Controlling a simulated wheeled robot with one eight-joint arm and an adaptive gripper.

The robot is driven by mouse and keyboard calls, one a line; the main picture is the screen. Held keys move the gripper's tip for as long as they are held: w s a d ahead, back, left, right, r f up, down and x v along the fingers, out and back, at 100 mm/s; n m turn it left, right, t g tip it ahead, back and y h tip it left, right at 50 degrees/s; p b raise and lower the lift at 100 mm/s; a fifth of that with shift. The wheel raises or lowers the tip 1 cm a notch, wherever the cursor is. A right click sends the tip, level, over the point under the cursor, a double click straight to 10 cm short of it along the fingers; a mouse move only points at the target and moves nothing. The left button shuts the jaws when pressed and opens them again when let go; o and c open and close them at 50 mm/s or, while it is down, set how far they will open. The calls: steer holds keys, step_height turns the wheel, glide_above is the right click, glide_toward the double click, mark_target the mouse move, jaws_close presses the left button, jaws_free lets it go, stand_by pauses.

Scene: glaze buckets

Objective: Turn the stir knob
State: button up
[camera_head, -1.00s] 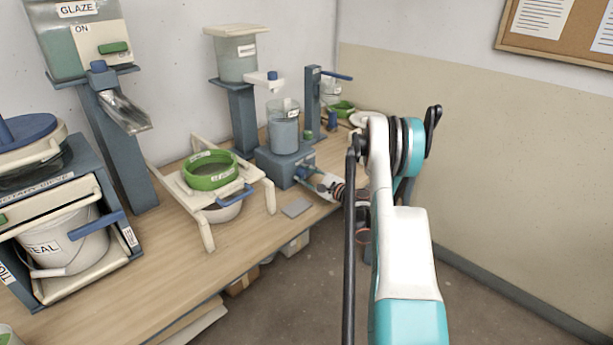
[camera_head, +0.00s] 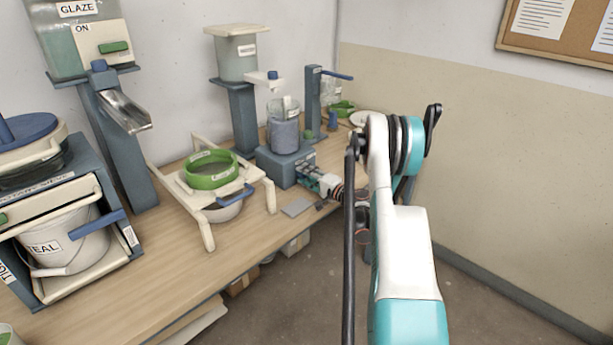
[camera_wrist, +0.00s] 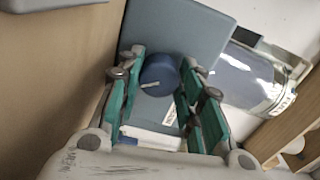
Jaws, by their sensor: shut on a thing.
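The stir knob (camera_wrist: 160,74) is a round blue knob with a white mark on the front of the blue-grey mixer base (camera_wrist: 190,30). In the wrist view it sits between the green fingers of my gripper (camera_wrist: 160,85), which is shut on it. In the head view my gripper (camera_head: 308,174) reaches the front of the mixer base (camera_head: 282,166) and hides the knob. A clear jar (camera_head: 284,136) with bluish-grey contents stands on the base. The jar (camera_wrist: 248,78) also shows at the right in the wrist view.
A cream sieve stand (camera_head: 208,230) with a green sieve (camera_head: 210,178) stands left of the mixer. A flat grey plate (camera_head: 297,207) lies near the table edge. A dispenser (camera_head: 237,58) stands behind. Open floor lies to the right.

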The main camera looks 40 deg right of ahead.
steer(key=shift+n, duration=0.6)
steer(key=o, duration=1.1)
steer(key=shift+c, duration=0.2)
steer(key=s, duration=1.2)
steer(key=shift+d+r, duration=0.1)
steer(key=shift+d, duration=0.3)
